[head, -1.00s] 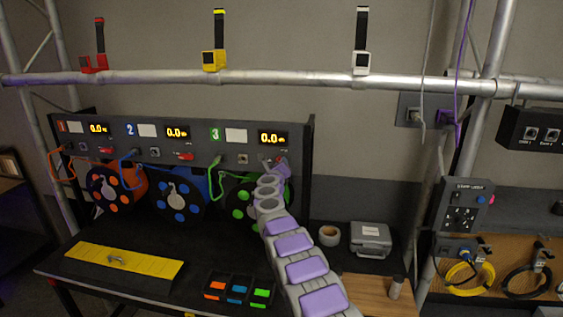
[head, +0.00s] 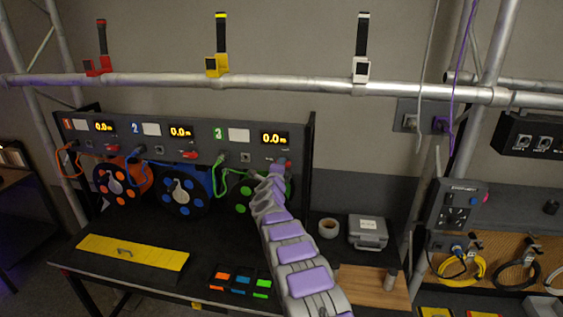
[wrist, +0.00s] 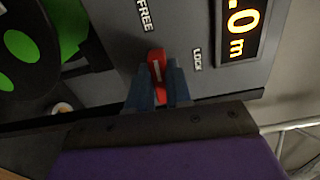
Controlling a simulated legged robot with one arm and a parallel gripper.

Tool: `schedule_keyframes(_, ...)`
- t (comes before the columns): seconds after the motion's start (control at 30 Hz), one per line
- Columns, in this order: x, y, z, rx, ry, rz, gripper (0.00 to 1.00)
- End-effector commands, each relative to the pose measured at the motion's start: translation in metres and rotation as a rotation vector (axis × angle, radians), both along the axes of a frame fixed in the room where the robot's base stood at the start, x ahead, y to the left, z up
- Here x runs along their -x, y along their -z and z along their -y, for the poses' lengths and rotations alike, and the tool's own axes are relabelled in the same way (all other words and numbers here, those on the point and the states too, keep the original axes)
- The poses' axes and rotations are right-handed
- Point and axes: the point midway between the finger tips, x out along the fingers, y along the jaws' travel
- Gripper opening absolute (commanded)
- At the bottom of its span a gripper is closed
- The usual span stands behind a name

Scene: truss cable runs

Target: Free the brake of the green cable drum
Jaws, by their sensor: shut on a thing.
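The green cable drum (head: 243,197) sits under panel number 3, partly hidden behind my arm. It also shows at the left of the wrist view (wrist: 30,55). Its brake lever (wrist: 157,68) is red and sits on the grey panel face, with the word FREE above it and LOCK to its right. The lever's visible end points up in the wrist view, between the two words. My gripper (wrist: 158,88) has its two blue fingers closed on either side of the lever. In the head view my gripper (head: 278,168) is at the panel below the third display, small and partly unclear.
Orange (head: 122,182) and blue (head: 185,190) drums stand to the left. A yellow plate (head: 132,252), a small tray of coloured pieces (head: 240,282), a tape roll (head: 329,228) and a grey case (head: 368,232) lie on the bench. A truss pipe (head: 300,85) crosses above.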

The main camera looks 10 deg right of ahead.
Motion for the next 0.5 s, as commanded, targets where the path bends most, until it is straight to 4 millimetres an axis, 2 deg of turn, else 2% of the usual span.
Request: schedule_keyframes(0.5,-0.0002,0.0053,-0.0034,0.078,-0.005,-0.031,0.00)
